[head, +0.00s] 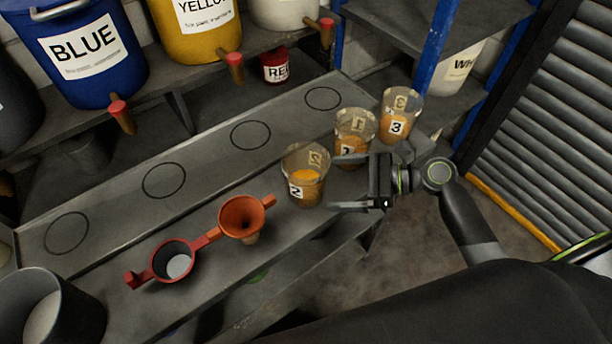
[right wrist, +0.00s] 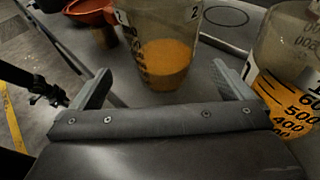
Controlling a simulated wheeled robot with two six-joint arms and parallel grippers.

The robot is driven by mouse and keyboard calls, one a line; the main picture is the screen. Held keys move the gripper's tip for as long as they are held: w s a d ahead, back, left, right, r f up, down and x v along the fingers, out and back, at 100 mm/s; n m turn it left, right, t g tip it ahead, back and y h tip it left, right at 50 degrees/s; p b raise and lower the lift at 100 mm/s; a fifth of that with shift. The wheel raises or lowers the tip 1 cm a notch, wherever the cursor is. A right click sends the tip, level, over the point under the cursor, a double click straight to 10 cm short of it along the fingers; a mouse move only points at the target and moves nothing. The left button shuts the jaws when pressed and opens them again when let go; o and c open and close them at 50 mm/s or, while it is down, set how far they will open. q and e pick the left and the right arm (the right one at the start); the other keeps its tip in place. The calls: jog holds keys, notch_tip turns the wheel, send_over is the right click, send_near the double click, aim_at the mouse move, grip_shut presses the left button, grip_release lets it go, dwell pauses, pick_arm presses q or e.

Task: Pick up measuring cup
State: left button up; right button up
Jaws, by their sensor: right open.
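Several clear measuring cups with orange contents stand upright on the bench: cup 2 (head: 305,178), a middle cup (head: 354,138) with a partly hidden number, and cup 3 (head: 399,118). My right gripper (head: 348,183) is open and empty, just right of cup 2, with its fingers pointing towards it. In the right wrist view, cup 2 (right wrist: 165,62) stands ahead, between the line of the open fingers (right wrist: 161,78). Another marked cup (right wrist: 290,75) is close beside the right finger. A dark jointed part at that view's left edge looks like my left arm; its jaws are unclear.
An orange funnel (head: 241,217) and a red ring holder (head: 172,262) are left of cup 2. A dark pot (head: 45,310) is at the lower left. Black circles mark the clear back strip. Blue (head: 85,55) and yellow (head: 197,28) buckets stand behind.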

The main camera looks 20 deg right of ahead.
aim_at(313, 181)
jog(key=shift+x, duration=0.95)
jog(key=p+x, duration=0.2)
jog(key=x, duration=0.2)
jog(key=shift+w+a+r, duration=0.1)
jog(key=shift+w+a, duration=0.05)
jog(key=shift+w, duration=0.1)
jog(key=shift+w+a, duration=0.15)
jog(key=shift+a, duration=0.15)
jog(key=c, duration=1.1)
jog(key=shift+c, duration=0.3)
